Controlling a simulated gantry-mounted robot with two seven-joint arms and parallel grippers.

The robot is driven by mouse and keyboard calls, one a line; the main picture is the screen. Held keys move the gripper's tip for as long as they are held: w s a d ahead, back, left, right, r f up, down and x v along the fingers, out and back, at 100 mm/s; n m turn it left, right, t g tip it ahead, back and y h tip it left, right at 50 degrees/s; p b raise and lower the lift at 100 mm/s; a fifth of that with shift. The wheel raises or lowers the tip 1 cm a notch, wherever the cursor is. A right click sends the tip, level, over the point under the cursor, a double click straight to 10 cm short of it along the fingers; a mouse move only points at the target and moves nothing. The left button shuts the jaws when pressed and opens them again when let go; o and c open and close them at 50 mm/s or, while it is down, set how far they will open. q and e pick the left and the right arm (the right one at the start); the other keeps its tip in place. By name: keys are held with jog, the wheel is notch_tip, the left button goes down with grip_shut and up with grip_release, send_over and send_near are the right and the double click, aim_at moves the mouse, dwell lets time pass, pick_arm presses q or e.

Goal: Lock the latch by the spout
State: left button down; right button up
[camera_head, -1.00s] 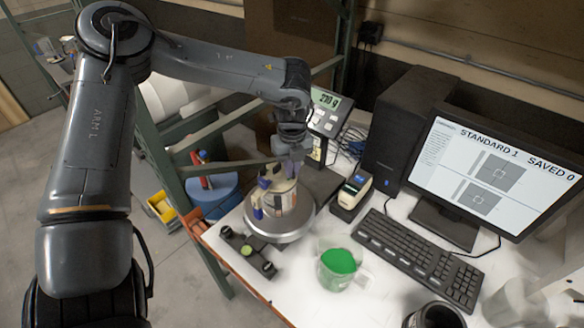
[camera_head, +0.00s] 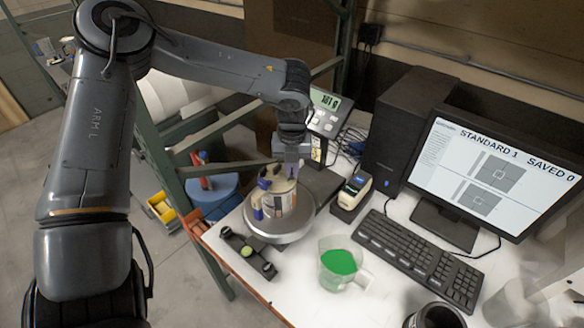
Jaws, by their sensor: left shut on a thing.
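A paint can (camera_head: 277,203) with a cream lid and purple-blue fittings stands upright on the round metal pan (camera_head: 296,235) of a scale. A purple-blue spout part (camera_head: 258,206) shows at its left side. The latch itself is too small to make out. My left gripper (camera_head: 288,172) points down at the top back of the lid, with its fingers close together. It is shut on a small part there, which the fingers mostly hide. My right gripper is not in view.
The scale display (camera_head: 327,104) stands behind the can. A jug of green liquid (camera_head: 339,265) is in front right. A small label printer (camera_head: 354,190), keyboard (camera_head: 422,256) and monitor (camera_head: 500,178) fill the right. A black bar with knobs (camera_head: 248,251) lies at the table's left edge.

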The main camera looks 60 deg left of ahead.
pick_arm(q)
jog(key=shift+m, duration=2.2)
dwell(3.9)
dwell(0.6)
jog(key=c, duration=1.2)
grip_release()
notch_tip(320, 180, up, 11)
jog(key=shift+f, duration=0.1)
